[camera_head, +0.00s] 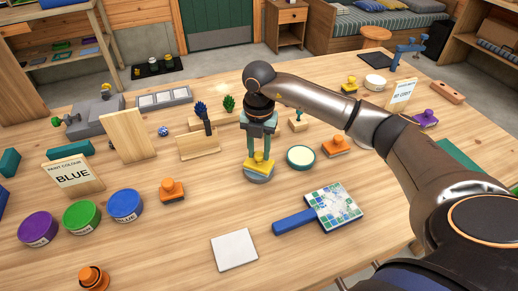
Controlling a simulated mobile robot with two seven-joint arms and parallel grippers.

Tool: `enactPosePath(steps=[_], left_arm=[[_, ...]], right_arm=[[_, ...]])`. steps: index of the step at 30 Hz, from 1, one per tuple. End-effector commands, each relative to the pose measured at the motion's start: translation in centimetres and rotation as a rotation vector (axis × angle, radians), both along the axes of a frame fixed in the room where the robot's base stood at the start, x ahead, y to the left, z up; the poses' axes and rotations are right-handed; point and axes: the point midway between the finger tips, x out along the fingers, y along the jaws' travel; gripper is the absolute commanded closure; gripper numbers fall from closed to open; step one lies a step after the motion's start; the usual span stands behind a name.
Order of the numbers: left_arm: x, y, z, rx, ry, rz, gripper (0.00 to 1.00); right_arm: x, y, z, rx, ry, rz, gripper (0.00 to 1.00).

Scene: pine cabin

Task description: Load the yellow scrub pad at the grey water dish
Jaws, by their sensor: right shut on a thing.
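The yellow scrub pad (262,166) has a raised yellow grip on top. My right gripper (262,153) points down with its teal fingers shut on that grip. The grey water dish (258,179) is a low round dish right under the pad. The pad covers most of the dish's top; I cannot tell whether it touches the dish or hangs just above it. My left gripper is not in view.
A round green-rimmed dish (301,157) and an orange-based block (336,147) stand close right. A mosaic-tiled paddle (334,207) and a white tile (234,250) lie in front. Paint tubs (81,216) and an orange stamp-like piece (172,190) stand left. A wooden stand (199,145) is behind-left.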

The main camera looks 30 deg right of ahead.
Motion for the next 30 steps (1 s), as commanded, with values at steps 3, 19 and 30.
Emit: enactPosePath(steps=[3,19,30], left_arm=[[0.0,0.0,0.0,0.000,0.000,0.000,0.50],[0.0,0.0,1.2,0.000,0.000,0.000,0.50],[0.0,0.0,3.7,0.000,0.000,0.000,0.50]], right_arm=[[0.0,0.0,-0.2,-0.001,0.002,0.000,1.00],[-0.1,0.0,1.3,-0.001,0.002,0.000,1.00],[0.0,0.0,4.4,-0.001,0.001,0.000,1.00]])
